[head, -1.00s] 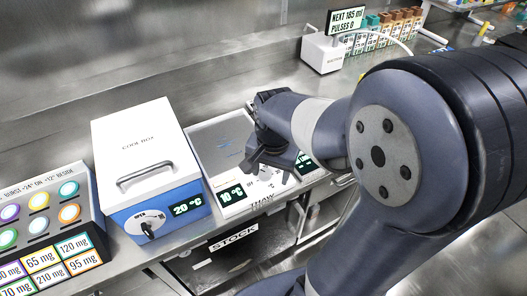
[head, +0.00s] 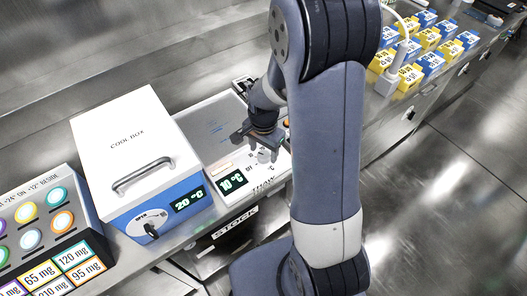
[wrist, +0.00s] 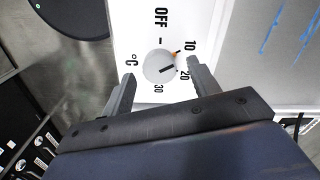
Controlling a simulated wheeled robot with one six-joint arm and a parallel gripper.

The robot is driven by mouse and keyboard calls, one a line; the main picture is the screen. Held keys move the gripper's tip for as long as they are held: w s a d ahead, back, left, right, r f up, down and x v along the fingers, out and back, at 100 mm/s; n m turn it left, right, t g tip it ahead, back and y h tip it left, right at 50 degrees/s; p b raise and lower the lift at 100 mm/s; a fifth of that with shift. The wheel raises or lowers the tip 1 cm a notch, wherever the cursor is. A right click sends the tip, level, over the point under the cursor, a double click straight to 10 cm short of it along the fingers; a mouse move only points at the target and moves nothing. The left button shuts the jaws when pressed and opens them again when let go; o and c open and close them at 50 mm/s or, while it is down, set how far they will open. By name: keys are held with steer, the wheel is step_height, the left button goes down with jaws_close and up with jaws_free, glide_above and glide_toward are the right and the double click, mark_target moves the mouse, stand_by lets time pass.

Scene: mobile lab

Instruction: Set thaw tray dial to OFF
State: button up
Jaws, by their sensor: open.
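The thaw tray (head: 213,128) has a white front panel with a display (head: 232,181) reading 10 °C. Its round grey dial (wrist: 160,66) shows in the wrist view with the marks OFF, 10, 20 and 30 around it. The dial's dark line points right, roughly between 10 and 20; an orange mark is near 10. In the head view the dial (head: 264,156) is partly hidden by my gripper. My gripper (wrist: 160,72) is open, with one finger on each side of the dial and gaps showing. In the head view my gripper (head: 258,146) is over the panel.
A white and blue cool box (head: 130,140) with a handle and its own knob stands left of the tray. A panel of coloured buttons (head: 40,225) is at far left. Yellow and blue boxes (head: 425,50) stand at the back right. A STOCK shelf (head: 235,223) lies below the counter edge.

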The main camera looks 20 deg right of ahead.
steer(key=shift+f, duration=0.8)
steer(key=c, duration=1)
steer(key=shift+n, duration=0.3)
steer(key=n+b, duration=0.2)
steer(key=n, duration=0.3)
steer(key=shift+n, duration=0.4)
steer(key=n+b, duration=0.1)
steer(key=n, duration=0.4)
steer(key=shift+n, duration=0.4)
